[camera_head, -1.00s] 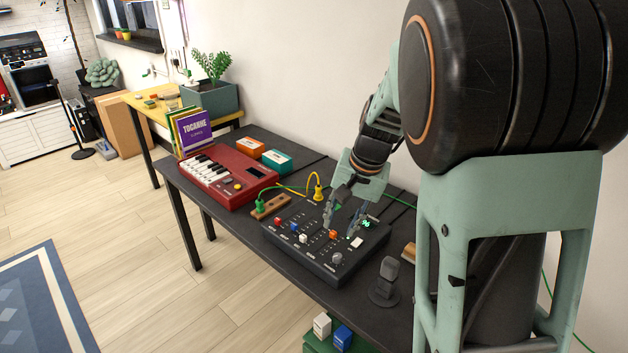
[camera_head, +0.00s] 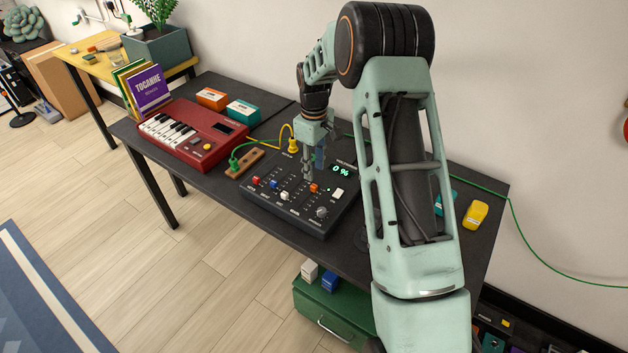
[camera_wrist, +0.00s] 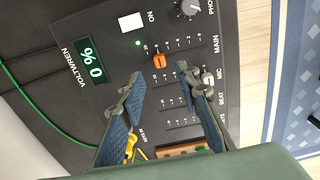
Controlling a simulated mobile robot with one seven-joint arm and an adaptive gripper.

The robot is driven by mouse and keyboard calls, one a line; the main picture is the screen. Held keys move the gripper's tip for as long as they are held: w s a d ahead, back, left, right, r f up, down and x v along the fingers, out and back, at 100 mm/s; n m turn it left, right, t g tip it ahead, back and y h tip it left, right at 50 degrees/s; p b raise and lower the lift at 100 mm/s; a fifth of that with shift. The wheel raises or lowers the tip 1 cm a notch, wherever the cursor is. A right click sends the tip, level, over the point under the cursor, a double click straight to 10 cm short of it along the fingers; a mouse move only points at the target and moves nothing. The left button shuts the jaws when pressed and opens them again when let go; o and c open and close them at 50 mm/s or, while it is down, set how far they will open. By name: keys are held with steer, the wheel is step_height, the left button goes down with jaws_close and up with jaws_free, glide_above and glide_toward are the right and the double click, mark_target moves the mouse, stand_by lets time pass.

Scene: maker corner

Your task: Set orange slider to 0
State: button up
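The dark mixer panel (camera_head: 262,205) lies on the table and carries several sliders. The orange slider (camera_head: 314,188) is beside my gripper (camera_head: 311,174). In the wrist view the orange slider (camera_wrist: 159,61) sits near the display-side end of its slot; the scale numbers are too small to read surely. My gripper (camera_wrist: 160,75) is open, its fingertips apart on either side just short of the slider, with nothing between them. Contact cannot be told. The green display (camera_wrist: 88,62) appears to read "0 %"; it also shows in the head view (camera_head: 341,171).
Red (camera_head: 255,182), blue (camera_head: 273,184) and white (camera_head: 284,195) sliders, a knob (camera_head: 321,212) and a white switch (camera_head: 337,193) are close by. A red keyboard (camera_head: 190,135) stands to the left.

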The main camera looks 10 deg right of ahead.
mark_target(314, 186)
step_height(314, 186, down, 7)
steer(key=shift+r, duration=0.2)
jaws_close()
stand_by(0.4)
